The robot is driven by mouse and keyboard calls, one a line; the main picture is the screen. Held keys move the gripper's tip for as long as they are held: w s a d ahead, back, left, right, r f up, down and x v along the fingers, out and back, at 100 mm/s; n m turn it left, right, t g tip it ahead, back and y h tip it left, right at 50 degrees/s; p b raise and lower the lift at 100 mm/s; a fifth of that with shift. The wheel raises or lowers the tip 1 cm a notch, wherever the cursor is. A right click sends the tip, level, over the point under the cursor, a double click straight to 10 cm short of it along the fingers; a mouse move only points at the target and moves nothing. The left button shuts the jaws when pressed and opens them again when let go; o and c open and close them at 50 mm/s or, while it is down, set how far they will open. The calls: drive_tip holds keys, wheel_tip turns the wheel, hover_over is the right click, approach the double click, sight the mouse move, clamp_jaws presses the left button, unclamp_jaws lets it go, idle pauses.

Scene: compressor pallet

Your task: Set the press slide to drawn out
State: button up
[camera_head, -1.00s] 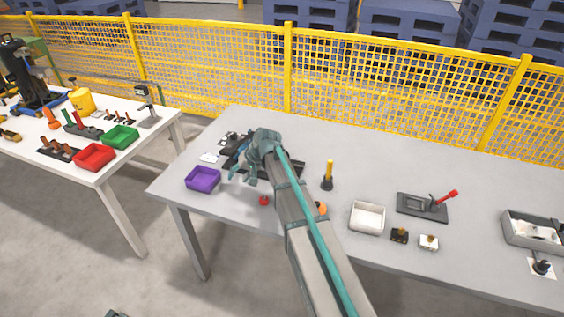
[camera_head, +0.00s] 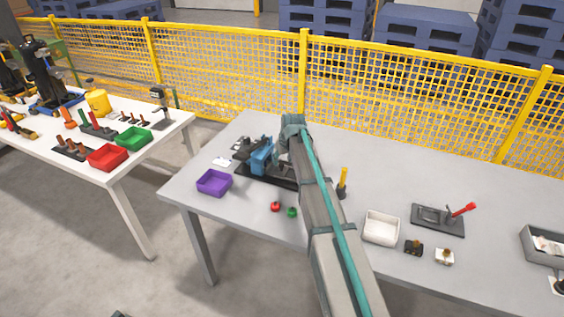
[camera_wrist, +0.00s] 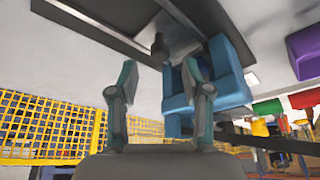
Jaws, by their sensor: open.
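The press has a blue body (camera_head: 262,157) on a long dark base (camera_head: 268,180), at the left part of the near table. In the wrist view its blue body (camera_wrist: 228,72) is right of centre, and the dark base (camera_wrist: 95,22) crosses the top. A small dark knob-like part (camera_wrist: 159,46) shows between and beyond my fingertips; I cannot tell if it is the slide's handle. My gripper (camera_wrist: 160,82) is open with nothing between its fingers. The right finger overlaps the blue body in view; contact cannot be told. In the head view my wrist is behind and right of the press.
A purple bin (camera_head: 214,183) stands left of the press. Red (camera_head: 276,206) and green (camera_head: 292,212) buttons lie in front. A yellow-handled part (camera_head: 343,182), white bin (camera_head: 381,228) and red-lever fixture (camera_head: 438,219) are to the right. A yellow fence (camera_head: 225,75) runs behind.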

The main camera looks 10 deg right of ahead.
sight(282, 164)
drive_tip(key=shift+p+x, duration=0.3)
drive_tip(key=shift+x, duration=1.5)
drive_tip(key=shift+c, duration=0.4)
clamp_jaws()
drive_tip(key=shift+d, duration=0.1)
